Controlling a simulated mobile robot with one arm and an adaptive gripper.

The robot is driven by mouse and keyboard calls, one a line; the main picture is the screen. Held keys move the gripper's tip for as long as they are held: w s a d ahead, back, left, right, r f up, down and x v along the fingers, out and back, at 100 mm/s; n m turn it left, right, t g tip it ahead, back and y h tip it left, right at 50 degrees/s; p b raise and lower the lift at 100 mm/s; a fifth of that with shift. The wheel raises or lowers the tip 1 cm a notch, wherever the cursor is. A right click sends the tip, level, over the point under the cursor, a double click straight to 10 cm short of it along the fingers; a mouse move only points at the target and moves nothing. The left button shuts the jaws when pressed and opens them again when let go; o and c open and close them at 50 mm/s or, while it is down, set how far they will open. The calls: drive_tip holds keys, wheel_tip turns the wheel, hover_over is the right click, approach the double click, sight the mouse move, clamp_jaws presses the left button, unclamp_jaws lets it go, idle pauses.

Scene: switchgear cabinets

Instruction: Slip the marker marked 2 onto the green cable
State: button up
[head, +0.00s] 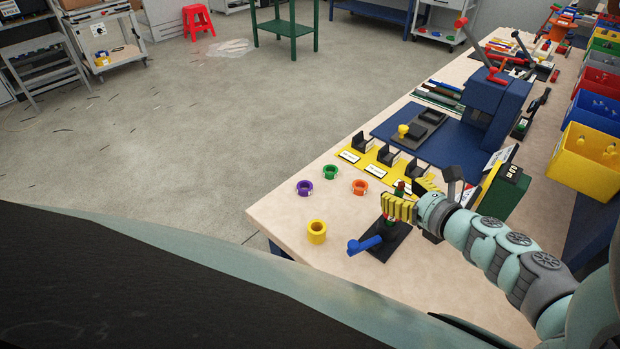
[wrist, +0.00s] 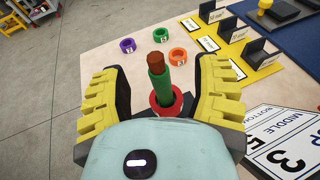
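The green cable (wrist: 157,87) stands upright with a reddish-brown tip, and a red ring (wrist: 173,108) sits around it low down. My gripper (wrist: 160,88) has its yellow fingers apart on both sides of the cable, with gaps to cable and ring. In the head view my gripper (head: 398,207) partly hides the cable. A purple ring (head: 304,188), a green ring (head: 330,172) and an orange ring (head: 360,187) lie on the bench, each with a small white tag. A yellow ring (head: 317,232) stands nearer. I cannot read a 2 on any ring.
A black base with a blue lever (head: 364,244) stands below my gripper. Yellow strips with black holders (head: 388,155) and a blue mat (head: 440,150) lie beyond. A tilted sign (wrist: 290,140) is close on the right. Bins (head: 585,160) line the right side.

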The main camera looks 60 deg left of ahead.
drive_tip(key=shift+o, duration=0.7)
drive_tip(key=shift+d, duration=0.1)
drive_tip(key=v, duration=1.1)
drive_tip(key=shift+d+r, duration=0.15)
drive_tip(key=shift+d, duration=0.2)
drive_tip(key=shift+s, duration=0.1)
